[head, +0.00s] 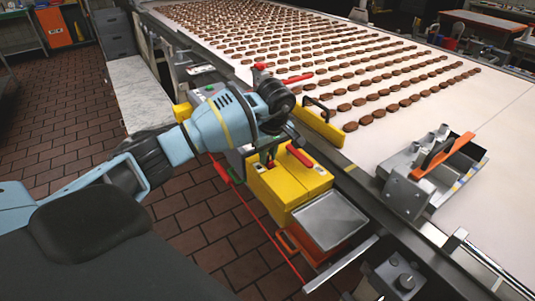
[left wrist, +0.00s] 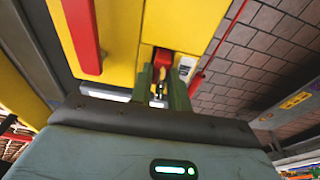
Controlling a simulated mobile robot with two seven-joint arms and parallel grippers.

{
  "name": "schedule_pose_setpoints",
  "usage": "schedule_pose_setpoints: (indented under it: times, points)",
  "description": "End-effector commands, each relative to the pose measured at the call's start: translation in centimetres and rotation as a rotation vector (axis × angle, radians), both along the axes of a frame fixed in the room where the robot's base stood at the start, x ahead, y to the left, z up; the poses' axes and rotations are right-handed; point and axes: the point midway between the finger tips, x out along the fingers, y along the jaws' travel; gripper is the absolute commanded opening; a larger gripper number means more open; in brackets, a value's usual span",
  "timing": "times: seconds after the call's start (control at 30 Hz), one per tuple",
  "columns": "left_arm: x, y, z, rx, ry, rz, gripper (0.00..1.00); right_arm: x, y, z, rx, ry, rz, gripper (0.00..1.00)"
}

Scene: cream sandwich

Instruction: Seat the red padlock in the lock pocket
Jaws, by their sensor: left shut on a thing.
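The red padlock (left wrist: 163,59) shows in the left wrist view, its metal shackle toward my palm. My left gripper (left wrist: 161,75) is shut on it with two green fingers. The padlock is at a dark opening in the face of the yellow box (left wrist: 120,20), which I take for the lock pocket; I cannot tell how deep it sits. In the head view my left gripper (head: 268,160) reaches down to the top of the yellow box (head: 290,194), and the padlock is mostly hidden there. My right gripper is not in view.
A red handle (head: 299,156) lies on the box beside my gripper. A grey tray (head: 330,220) is in front of it. The conveyor (head: 440,130) with rows of brown biscuits runs behind. A metal fixture with an orange handle (head: 440,152) stands at right. Tiled floor (head: 60,150) is open at left.

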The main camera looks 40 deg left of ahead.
Motion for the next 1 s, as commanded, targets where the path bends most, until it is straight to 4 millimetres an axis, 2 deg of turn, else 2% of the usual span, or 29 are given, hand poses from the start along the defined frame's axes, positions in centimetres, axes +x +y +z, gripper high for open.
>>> schedule_pose_setpoints:
  times: [0.23,0.27,0.43,0.77,0.87,1.0]
  points:
    - [0.0,0.0,-0.4,0.0,0.001,0.0,0.0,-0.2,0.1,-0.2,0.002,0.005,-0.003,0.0]
    - [0.0,0.0,-0.4,0.0,0.001,0.0,0.19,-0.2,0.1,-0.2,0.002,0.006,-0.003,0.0]
    - [0.0,0.0,-0.4,0.0,0.001,0.0,0.39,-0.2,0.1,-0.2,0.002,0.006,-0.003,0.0]
    - [0.0,0.0,0.3,0.0,0.0,0.0,0.39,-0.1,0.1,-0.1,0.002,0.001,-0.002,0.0]
    - [0.0,-0.2,1.5,0.0,-0.002,0.0,0.39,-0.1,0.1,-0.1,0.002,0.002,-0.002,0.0]
    - [-0.1,-0.6,4.1,0.0,-0.004,-0.002,0.39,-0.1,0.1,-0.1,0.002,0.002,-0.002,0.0]
